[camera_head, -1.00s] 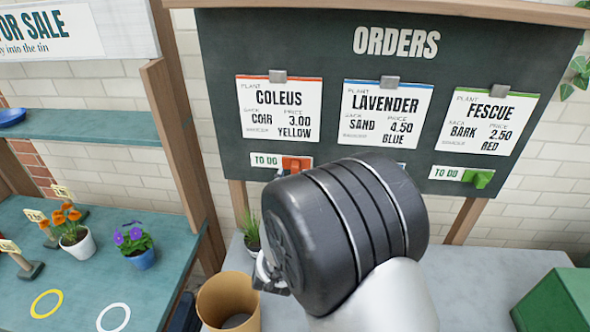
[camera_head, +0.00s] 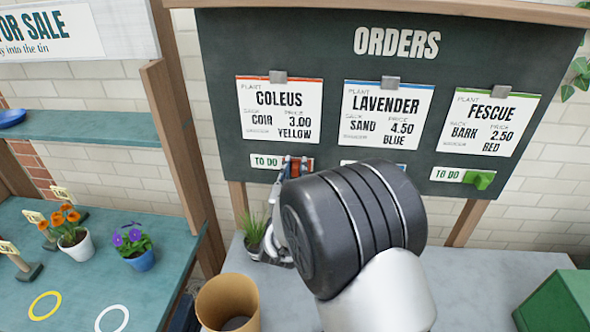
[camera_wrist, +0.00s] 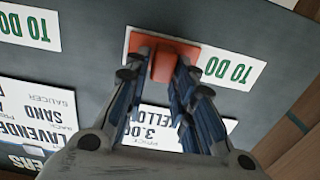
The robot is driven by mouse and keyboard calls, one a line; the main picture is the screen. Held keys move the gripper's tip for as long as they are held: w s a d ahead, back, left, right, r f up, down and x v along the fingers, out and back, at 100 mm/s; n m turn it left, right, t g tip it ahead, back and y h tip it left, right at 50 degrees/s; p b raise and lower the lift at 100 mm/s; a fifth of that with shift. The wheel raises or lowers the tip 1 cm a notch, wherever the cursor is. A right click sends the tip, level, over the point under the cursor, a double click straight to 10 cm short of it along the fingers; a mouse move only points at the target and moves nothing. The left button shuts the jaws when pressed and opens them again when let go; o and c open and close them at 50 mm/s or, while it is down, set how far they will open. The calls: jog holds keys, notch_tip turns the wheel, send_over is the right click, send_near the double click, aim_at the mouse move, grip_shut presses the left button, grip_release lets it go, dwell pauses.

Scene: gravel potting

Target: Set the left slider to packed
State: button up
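The left slider is an orange-red knob (camera_head: 295,168) on the dark orders board, under the Coleus card. It sits at the right of its "TO DO" label (camera_head: 265,161). In the wrist view the knob (camera_wrist: 163,64) stands between my two fingertips, with the upside-down "TO DO" label (camera_wrist: 230,70) to its right. My gripper (camera_head: 295,160) is at the board with one finger on each side of the knob. In the wrist view my gripper (camera_wrist: 162,68) looks open, its tips close to the knob's sides. My wrist hides most of the middle slider in the head view.
The green slider (camera_head: 480,179) is at the right, also beside a "TO DO" label. Order cards hang above the sliders. Below are a small potted grass (camera_head: 253,234), a brown pot (camera_head: 228,303) and a green box (camera_head: 557,303).

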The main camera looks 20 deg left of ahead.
grip_shut()
jog(key=shift+a, duration=0.1)
jog(key=a, duration=0.2)
jog(key=s+a, duration=0.1)
jog(key=a, duration=0.2)
jog(key=s+a, duration=0.1)
jog(key=a, duration=0.2)
jog(key=shift+a+b, duration=0.2)
jog(key=shift+b, duration=0.2)
jog(key=shift+s+r, duration=0.1)
jog(key=shift+o, duration=1.8)
grip_release()
jog(key=shift+a, duration=0.15)
jog(key=shift+o, duration=0.4)
